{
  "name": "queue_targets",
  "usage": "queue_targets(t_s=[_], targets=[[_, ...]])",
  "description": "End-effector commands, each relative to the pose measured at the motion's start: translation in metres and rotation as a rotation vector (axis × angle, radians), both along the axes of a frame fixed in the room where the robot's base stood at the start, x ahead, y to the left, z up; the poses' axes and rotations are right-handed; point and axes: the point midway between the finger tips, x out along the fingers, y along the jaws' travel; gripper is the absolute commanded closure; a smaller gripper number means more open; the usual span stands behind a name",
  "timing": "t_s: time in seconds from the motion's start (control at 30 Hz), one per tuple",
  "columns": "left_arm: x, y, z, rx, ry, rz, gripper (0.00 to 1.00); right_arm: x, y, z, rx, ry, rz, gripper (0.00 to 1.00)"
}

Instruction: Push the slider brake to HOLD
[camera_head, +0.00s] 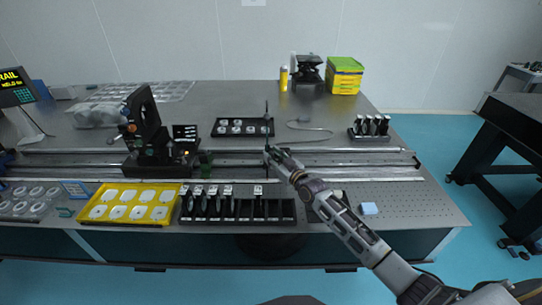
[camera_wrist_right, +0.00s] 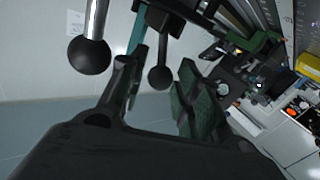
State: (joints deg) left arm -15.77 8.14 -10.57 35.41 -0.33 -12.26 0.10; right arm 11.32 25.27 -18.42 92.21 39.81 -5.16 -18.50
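My right gripper (camera_head: 269,152) reaches over the rails from the lower right in the head view. In the right wrist view its two fingers (camera_wrist_right: 163,68) are apart. A black ball knob on a dark stem (camera_wrist_right: 160,77) shows between them; contact cannot be told. A second black ball knob on a bright metal rod (camera_wrist_right: 90,55) hangs to the left. In the head view a thin dark upright rod (camera_head: 267,112) rises just behind the gripper. A black slider carriage (camera_head: 150,140) stands on the rails to the left. No HOLD marking is readable. My left gripper is not seen.
Long metal rails (camera_head: 330,150) cross the table. A yellow tray (camera_head: 130,204) and a black rack (camera_head: 240,206) lie in front. A black tray (camera_head: 243,127) and a holder with several posts (camera_head: 369,128) lie behind. The perforated surface at right (camera_head: 425,205) is mostly clear.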

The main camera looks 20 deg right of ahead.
Motion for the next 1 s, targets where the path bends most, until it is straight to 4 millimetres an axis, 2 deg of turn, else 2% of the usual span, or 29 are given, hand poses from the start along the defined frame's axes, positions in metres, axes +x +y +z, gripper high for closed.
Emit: queue_targets(t_s=[0.2,0.6,0.67,0.87,1.0], targets=[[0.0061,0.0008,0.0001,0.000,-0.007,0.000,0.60,0.0102,0.0040,0.0000,0.001,0.000,0.001,0.67],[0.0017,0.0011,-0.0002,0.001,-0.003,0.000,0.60,0.0124,0.0048,-0.0001,0.001,0.000,0.001,0.67],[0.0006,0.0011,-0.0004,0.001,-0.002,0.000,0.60,0.0124,0.0048,-0.0001,0.001,0.000,0.001,0.72],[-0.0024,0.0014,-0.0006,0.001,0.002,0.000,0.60,0.0123,0.0047,-0.0001,0.001,0.000,0.001,0.98],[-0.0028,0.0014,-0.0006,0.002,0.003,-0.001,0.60,0.0124,0.0046,0.0001,0.001,0.001,0.001,1.00]])
